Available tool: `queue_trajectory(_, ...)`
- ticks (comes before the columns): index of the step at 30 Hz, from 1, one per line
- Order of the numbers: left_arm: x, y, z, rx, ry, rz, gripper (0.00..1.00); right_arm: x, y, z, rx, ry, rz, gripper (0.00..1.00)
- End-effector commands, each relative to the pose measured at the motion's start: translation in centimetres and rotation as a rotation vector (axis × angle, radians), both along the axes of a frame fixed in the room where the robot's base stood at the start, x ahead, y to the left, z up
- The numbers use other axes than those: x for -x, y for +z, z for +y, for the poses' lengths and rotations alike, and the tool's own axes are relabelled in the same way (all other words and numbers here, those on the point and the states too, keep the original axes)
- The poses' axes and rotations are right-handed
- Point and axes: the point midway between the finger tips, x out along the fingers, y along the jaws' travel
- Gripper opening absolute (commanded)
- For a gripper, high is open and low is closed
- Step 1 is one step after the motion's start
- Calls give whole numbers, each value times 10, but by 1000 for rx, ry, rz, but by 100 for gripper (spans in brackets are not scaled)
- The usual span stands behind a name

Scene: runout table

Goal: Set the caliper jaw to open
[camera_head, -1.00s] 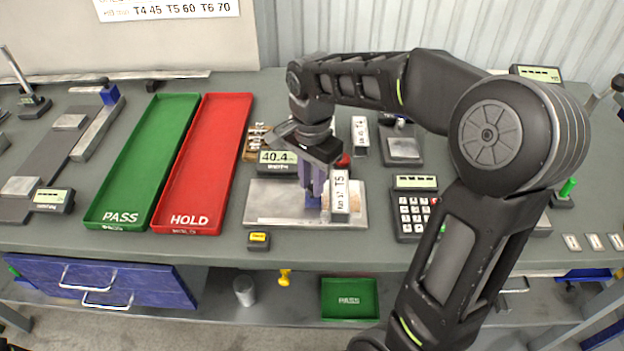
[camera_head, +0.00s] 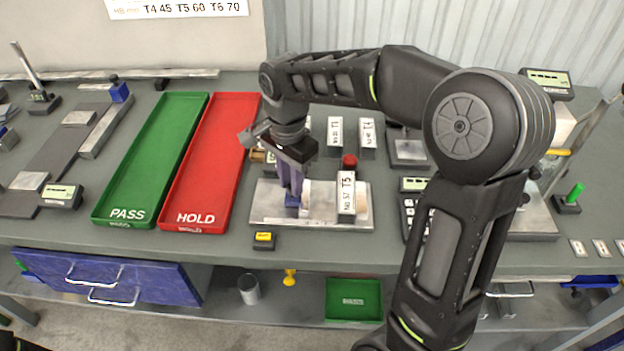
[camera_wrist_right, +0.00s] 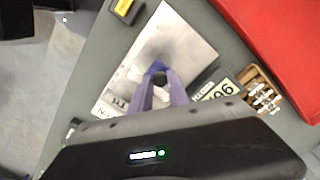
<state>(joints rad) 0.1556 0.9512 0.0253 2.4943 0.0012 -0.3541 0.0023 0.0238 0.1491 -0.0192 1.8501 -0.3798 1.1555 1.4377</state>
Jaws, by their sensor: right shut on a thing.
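My right gripper (camera_head: 291,192) reaches down from above over a pale metal plate (camera_head: 270,215) on the bench. It is shut on a small blue piece (camera_head: 292,201), which seems to be the caliper jaw; the fingers cover much of it. In the right wrist view the blue piece (camera_wrist_right: 156,67) shows at the fingertips (camera_wrist_right: 160,88), with a dark round part between them. A digital display (camera_wrist_right: 222,89) sits beside the plate there; its reading is not clear. My left gripper is not in view.
A block marked T5 (camera_head: 346,197) stands upright on the plate, right of my gripper. A red HOLD tray (camera_head: 212,150) and a green PASS tray (camera_head: 152,150) lie to the left. A small yellow-topped box (camera_head: 264,241) sits in front of the plate.

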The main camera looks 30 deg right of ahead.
Motion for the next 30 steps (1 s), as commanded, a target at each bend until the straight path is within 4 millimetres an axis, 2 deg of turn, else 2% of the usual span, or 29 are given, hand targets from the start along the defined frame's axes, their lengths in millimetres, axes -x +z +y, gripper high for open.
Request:
queue_trajectory(3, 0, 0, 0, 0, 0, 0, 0, -6, 1, 7, 0, 0, -4, 0)
queue_trajectory(10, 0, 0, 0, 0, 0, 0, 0, -6, 1, 8, -2, 1, -7, 0)
queue_trajectory(11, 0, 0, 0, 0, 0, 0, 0, -6, 1, 8, -2, 1, -7, 24)
queue_trajectory(18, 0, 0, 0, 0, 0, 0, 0, -5, 1, 7, -1, 1, -4, 43)
queue_trajectory(26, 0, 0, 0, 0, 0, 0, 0, -5, 1, 6, 0, 0, -2, 43)
queue_trajectory(30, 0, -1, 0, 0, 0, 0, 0, -5, 8, 6, 0, -1, -3, 43)
